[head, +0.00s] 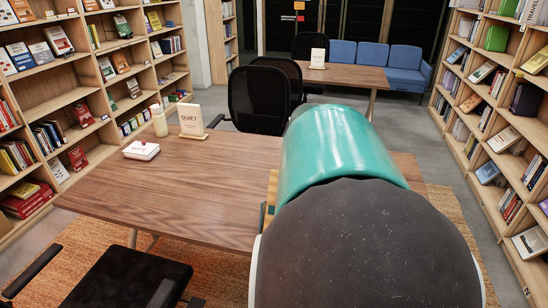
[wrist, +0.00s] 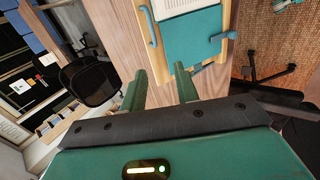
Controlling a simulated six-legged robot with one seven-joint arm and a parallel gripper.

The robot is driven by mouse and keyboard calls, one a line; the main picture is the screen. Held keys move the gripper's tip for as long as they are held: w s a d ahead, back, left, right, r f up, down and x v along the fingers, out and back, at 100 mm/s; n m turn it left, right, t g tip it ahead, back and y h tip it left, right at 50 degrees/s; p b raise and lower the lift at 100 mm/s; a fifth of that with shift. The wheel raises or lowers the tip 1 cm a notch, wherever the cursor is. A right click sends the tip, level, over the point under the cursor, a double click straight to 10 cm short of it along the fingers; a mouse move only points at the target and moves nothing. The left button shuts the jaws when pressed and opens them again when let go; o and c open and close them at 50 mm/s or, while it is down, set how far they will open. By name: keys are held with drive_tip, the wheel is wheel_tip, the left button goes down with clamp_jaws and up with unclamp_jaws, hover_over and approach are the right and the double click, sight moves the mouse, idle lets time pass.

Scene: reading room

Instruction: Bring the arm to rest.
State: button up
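My arm fills the lower right of the head view, a dark rounded link with a teal link beyond it. It hides my gripper there. In the wrist view my gripper (wrist: 160,88) shows two green fingers standing apart, with nothing seen between them but wooden tabletop. Beyond the right finger lies a light wooden tray or board (wrist: 182,82) with a teal item (wrist: 190,38), blue handles and a white printed sheet (wrist: 178,8). I cannot tell how far the fingertips are from it.
The wooden table (head: 200,190) carries a QUIET sign (head: 191,121), a pale bottle (head: 159,121) and a small white box (head: 142,150). Black chairs (head: 258,98) stand around it. Bookshelves (head: 60,90) line both sides. Grey floor is clear on the right.

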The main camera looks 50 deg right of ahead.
idle(0.4)
drive_tip(key=w+a+r+m+t+y, duration=0.1)
drive_tip(key=w+a, duration=0.2)
drive_tip(key=a, duration=0.7)
drive_tip(key=w+a+m+t+y, duration=0.1)
drive_tip(key=w+a, duration=0.1)
drive_tip(key=a, duration=0.7)
drive_tip(key=s+a+f+m+y, duration=0.1)
drive_tip(key=s+a+y, duration=0.1)
drive_tip(key=a, duration=0.8)
drive_tip(key=s+a+f+m+y, duration=0.1)
drive_tip(key=s+a, duration=0.3)
drive_tip(key=a, duration=0.7)
drive_tip(key=shift+s+f+m+t+y, duration=0.2)
drive_tip(key=shift+m+t+y, duration=0.15)
drive_tip(key=shift+m, duration=0.35)
